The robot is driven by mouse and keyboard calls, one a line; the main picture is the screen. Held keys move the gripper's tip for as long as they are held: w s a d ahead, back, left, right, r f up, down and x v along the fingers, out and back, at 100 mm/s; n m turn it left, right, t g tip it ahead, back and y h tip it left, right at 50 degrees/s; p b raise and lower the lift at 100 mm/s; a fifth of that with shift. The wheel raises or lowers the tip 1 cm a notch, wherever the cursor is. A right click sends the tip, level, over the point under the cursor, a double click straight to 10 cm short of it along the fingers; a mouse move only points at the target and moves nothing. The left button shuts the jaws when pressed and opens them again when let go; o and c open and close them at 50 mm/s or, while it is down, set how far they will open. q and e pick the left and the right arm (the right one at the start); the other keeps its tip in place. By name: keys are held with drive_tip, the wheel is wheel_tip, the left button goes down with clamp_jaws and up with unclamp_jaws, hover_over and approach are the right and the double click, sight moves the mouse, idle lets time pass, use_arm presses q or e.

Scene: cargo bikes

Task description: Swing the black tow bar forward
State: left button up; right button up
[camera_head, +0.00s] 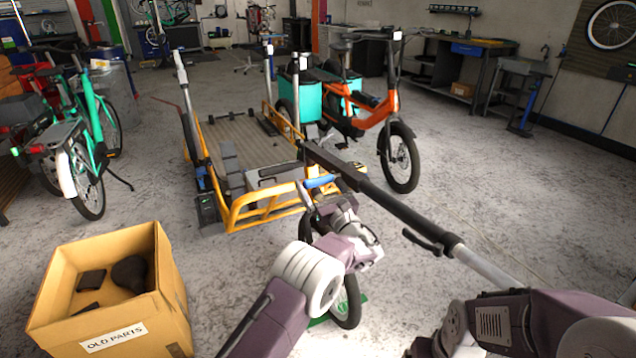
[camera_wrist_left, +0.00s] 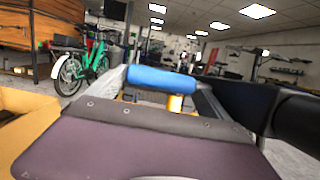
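The black tow bar (camera_head: 392,205) runs from the front of the yellow cargo trailer (camera_head: 236,212) down to the right, ending in a silver section (camera_head: 487,268). A small black lever (camera_head: 422,240) hangs below it. A blue grip (camera_head: 320,182) lies just left of the bar's upper end; it also shows in the left wrist view (camera_wrist_left: 160,80). A thick black bar (camera_wrist_left: 292,118), apparently the tow bar, fills the wrist view's right edge. My right arm's fingers are not visible.
A cardboard box labelled OLD PARTS (camera_head: 110,295) stands at lower left. An orange cargo bike (camera_head: 390,105) is parked right behind the trailer, and green bikes (camera_head: 92,125) stand at left. The concrete floor to the right is open, with workbenches (camera_head: 470,55) along the wall.

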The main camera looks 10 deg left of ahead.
use_arm(q)
drive_tip(key=shift+r, duration=0.1)
drive_tip(key=shift+s+d, duration=0.15)
drive_tip(key=shift+s, duration=0.05)
drive_tip(key=p+v, duration=0.2)
drive_tip(key=v, duration=0.6)
drive_tip(key=shift+s+d, duration=0.15)
drive_tip(key=shift+s, duration=0.15)
